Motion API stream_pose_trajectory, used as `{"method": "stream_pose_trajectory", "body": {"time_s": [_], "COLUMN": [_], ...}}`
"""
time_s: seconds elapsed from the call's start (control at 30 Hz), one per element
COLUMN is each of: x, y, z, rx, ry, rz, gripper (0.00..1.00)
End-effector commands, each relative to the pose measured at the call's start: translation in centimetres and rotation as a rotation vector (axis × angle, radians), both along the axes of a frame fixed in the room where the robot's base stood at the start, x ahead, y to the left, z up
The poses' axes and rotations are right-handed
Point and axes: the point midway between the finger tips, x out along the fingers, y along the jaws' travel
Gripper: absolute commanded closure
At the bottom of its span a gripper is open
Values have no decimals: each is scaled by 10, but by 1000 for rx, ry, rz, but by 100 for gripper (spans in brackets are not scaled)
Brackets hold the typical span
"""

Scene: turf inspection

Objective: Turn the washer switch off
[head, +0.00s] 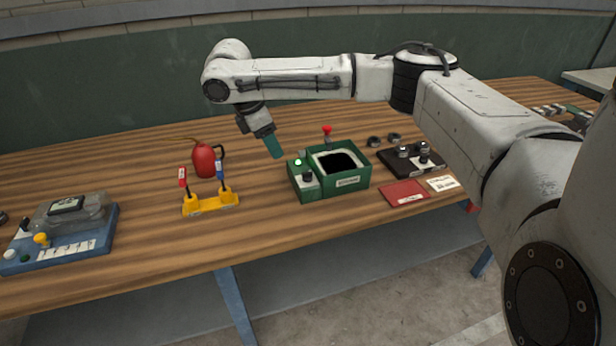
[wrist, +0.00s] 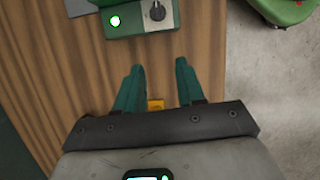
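The washer (head: 350,181) is a green box on the wooden bench with an open, dark-bottomed basin. Its control panel (head: 307,192) on the left carries a lit green lamp (head: 298,162) and a black rotary switch (head: 308,177). My gripper (head: 275,150) is above the bench, up and left of the panel, pointing down. In the wrist view my gripper (wrist: 158,67) has its two green fingers apart, with nothing held.
A yellow stand (head: 211,205) with red and blue tagged levers is left of the washer, with a red oil can (head: 204,160) behind it. A black tray with knobs (head: 410,160) and a red card (head: 404,193) lie right. A blue device (head: 62,245) sits far left.

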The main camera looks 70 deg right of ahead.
Motion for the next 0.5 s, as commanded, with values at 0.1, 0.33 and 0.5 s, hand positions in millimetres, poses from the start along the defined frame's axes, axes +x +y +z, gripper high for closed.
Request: {"method": "stream_pose_trajectory", "body": {"time_s": [0.1, 0.33, 0.5], "x": [-19, -29, -38], "y": [-24, -32, -40], "z": [5, -8, -35], "rx": [-25, -28, -29], "ry": [39, 52, 51], "rz": [-37, -46, -47], "gripper": [62, 62, 62]}}
